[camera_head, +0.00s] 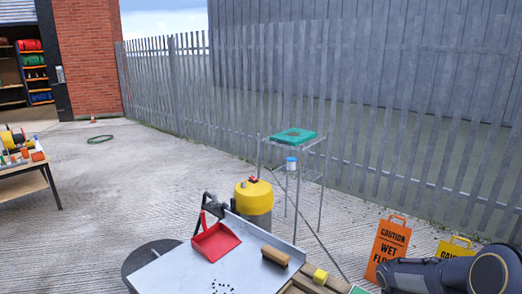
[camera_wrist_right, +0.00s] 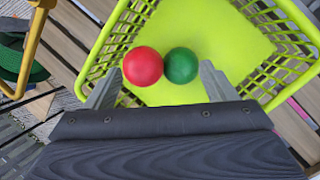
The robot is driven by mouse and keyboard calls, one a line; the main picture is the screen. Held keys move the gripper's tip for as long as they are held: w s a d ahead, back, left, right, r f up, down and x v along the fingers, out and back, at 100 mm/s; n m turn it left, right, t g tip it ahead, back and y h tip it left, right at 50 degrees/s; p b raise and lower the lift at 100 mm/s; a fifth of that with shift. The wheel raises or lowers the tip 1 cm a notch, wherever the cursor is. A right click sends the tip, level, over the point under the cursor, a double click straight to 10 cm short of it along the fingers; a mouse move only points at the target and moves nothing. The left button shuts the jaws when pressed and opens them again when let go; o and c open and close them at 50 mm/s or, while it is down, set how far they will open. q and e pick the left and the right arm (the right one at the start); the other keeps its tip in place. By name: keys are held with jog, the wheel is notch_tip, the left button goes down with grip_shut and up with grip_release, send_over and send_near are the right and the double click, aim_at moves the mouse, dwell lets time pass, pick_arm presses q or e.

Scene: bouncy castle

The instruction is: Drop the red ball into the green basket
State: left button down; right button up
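In the right wrist view, a red ball (camera_wrist_right: 143,66) and a dark green ball (camera_wrist_right: 181,65) sit side by side, seen over the floor of the yellow-green basket (camera_wrist_right: 215,35). My right gripper (camera_wrist_right: 158,70) has its fingers spread wide, one on each side of the pair. The ball edges come close to the fingertips in the picture; I cannot tell whether they touch. Whether the balls rest on the basket floor is not clear. Neither ball nor the basket shows in the head view. My left gripper is not in view.
A white-topped table with a red dustpan (camera_head: 215,242) and brush (camera_head: 275,256) stands ahead. Behind it are a yellow drum (camera_head: 254,203) and a metal stand with a green tray (camera_head: 293,136). An orange caution sign (camera_head: 388,246) stands right. Open concrete lies left.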

jog(key=b+v, duration=0.1)
jog(key=v, duration=0.6)
jog(key=shift+r, duration=0.4)
jog(key=shift+w+a+r, duration=0.1)
jog(key=shift+a, duration=0.05)
jog(key=s+a+r+m+t+y, duration=0.1)
jog(key=s+a+r+t+y, duration=0.3)
jog(key=s+r, duration=0.55)
jog(key=s+a+m+t+y, duration=0.1)
jog(key=s+a+t+y, duration=0.1)
jog(key=s+a+t, duration=0.3)
jog(key=s+a, duration=0.4)
jog(key=s, duration=0.3)
jog(key=shift+a+f, duration=0.2)
jog(key=shift+f, duration=0.2)
jog(key=shift+s, duration=0.1)
jog(key=shift+c, duration=0.5)
